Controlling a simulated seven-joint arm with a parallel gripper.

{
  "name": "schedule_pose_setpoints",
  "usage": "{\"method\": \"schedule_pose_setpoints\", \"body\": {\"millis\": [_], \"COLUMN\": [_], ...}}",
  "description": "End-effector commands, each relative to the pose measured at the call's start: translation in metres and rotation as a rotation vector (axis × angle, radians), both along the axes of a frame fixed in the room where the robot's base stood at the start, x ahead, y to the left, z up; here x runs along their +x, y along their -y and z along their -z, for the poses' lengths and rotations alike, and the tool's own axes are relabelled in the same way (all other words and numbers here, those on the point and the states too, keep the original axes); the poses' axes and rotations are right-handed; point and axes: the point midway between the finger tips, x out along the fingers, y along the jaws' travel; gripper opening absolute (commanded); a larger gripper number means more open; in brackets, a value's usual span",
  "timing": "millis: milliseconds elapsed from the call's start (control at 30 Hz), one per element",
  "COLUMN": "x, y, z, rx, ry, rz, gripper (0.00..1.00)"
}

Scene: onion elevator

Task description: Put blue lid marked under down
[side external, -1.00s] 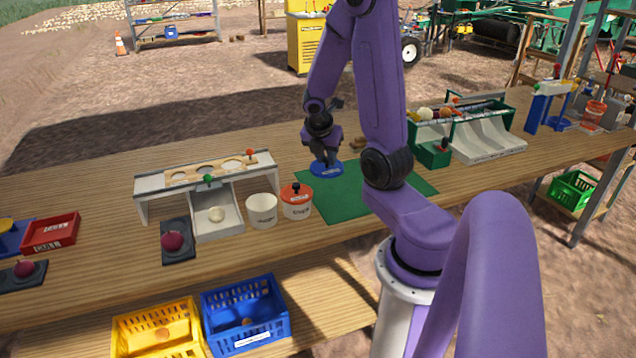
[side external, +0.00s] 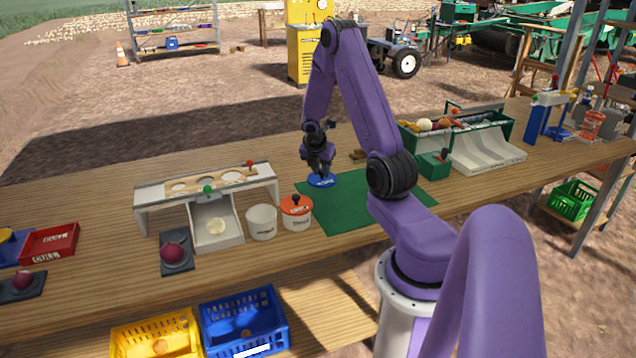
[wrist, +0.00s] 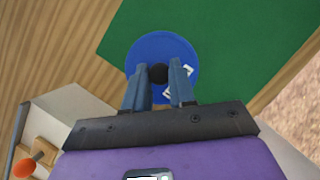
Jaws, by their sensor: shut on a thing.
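The blue lid (side external: 321,180) has white lettering on it, too small to read fully, and a dark knob. It is at the back-left edge of the green mat (side external: 350,205), on or just above it; I cannot tell which. My gripper (side external: 319,165) points down over the lid and is shut on its knob. In the wrist view the round blue lid (wrist: 160,52) shows under my fingers (wrist: 158,82), with the knob between their tips. The lid overlaps the mat's edge there.
A white stand with holes (side external: 205,183) is farther left. A green crate of produce (side external: 455,128) is at right. Most of the mat is clear.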

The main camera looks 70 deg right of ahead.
Motion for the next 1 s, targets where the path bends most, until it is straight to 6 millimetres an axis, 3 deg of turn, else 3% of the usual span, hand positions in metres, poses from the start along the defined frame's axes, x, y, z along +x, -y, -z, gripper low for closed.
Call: {"method": "schedule_pose_setpoints", "body": {"millis": [233,433,700,1000], "x": [0.014,0.019,0.020,0.020], "y": [0.016,0.021,0.022,0.022], "z": [0.025,0.034,0.062,0.065], "rx": [0.000,0.000,0.000,-0.001], "ry": [0.000,0.000,-0.002,0.001], "rz": [0.001,0.000,-0.001,0.000], "gripper": [0.00,0.00,0.00,0.00]}}
